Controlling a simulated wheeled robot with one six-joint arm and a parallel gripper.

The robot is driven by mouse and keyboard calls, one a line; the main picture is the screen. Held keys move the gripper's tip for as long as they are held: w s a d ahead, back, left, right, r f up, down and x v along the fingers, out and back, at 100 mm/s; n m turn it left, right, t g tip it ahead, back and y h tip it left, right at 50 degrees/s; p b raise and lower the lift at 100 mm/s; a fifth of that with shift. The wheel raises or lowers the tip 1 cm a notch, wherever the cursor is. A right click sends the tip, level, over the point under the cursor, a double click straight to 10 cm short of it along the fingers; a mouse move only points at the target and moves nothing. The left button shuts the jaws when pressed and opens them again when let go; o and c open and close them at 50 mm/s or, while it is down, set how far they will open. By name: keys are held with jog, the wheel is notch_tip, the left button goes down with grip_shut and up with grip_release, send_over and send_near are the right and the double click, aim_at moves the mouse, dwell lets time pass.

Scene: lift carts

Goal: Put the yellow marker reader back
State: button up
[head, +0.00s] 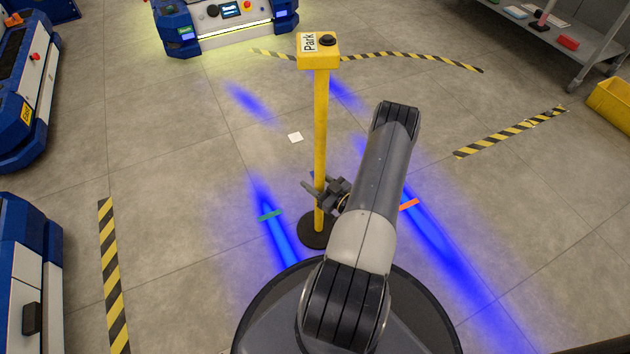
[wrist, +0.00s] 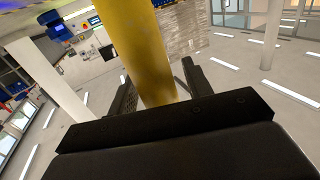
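The yellow marker reader appears to be the yellow post (head: 320,120) with a yellow box labelled "Park" (head: 318,52) and a black knob on top. It stands upright on a round dark base (head: 314,232), partly hidden by my arm. My gripper (head: 318,187) is low on the post, with its fingers around it. In the wrist view the post (wrist: 145,50) runs between the two fingers of my gripper (wrist: 158,85). A gap shows between the post and the right finger; the left finger is close to or touching it.
Blue-and-white lift carts stand at the back (head: 230,25) and left (head: 25,85). A shelf cart (head: 590,45) with small items and a yellow bin (head: 610,100) are at the right. A white square (head: 295,137), green strip (head: 270,215) and orange strip (head: 409,205) lie on the floor.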

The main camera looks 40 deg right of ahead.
jog(key=shift+s+d+r, duration=0.1)
jog(key=shift+s+r, duration=0.05)
jog(key=shift+s, duration=0.15)
jog(key=shift+s+d+p, duration=0.3)
jog(key=shift+s+p, duration=0.15)
jog(key=shift+s, duration=1.45)
jog(key=shift+s+d+p, duration=0.25)
jog(key=shift+s+p, duration=0.2)
jog(key=shift+s, duration=1.4)
jog(key=shift+s+d+p, duration=0.3)
jog(key=shift+s+p, duration=0.15)
jog(key=shift+s, duration=1.45)
